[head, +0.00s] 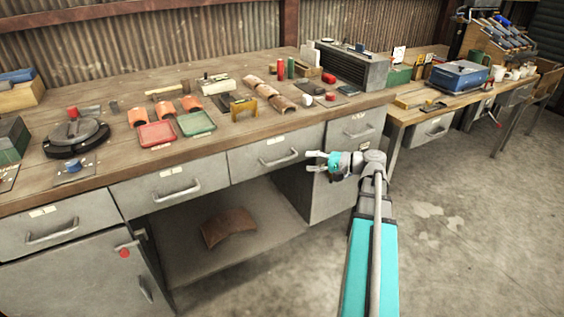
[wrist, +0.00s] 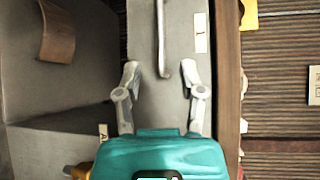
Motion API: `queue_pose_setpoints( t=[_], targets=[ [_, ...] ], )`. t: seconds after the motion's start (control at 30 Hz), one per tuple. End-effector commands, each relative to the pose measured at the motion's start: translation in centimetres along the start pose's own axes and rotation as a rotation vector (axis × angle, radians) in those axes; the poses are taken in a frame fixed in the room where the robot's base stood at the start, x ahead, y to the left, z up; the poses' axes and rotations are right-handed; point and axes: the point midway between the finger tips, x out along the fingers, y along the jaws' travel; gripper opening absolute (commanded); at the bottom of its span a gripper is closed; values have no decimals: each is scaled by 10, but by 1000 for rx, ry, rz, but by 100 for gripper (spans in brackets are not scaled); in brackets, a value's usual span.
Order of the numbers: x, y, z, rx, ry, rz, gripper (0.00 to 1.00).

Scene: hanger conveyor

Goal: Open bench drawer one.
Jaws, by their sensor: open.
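A grey bench drawer (head: 276,155) with a bar handle (head: 280,160) and a small pale label sits under the bench top, third from the left in the head view. It looks shut. My gripper (head: 308,161) is open and empty, in front of this drawer's right end. In the wrist view, the drawer front (wrist: 180,20) fills the middle, and its label (wrist: 201,32) bears a mark like a 1. The handle (wrist: 163,40) ends between the fingertips of my gripper (wrist: 160,68) in that picture. I cannot tell the depth gap; no contact is clear.
Other drawers (head: 170,187) lie to the left, and a cabinet (head: 345,165) stands at the right. A brown pad (head: 228,228) lies on the lower shelf. The bench top (head: 240,140) holds trays, cylinders and tools. The floor (head: 450,220) at right is clear.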

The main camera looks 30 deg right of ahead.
Motion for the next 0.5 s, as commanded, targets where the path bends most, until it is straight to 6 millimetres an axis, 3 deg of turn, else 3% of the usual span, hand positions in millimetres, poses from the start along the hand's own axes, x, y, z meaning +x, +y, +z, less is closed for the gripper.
queue_pose_setpoints(
  t=[0.5],
  targets=[
    [65, 1, 0, 0, -3, 1, 51]
  ],
)
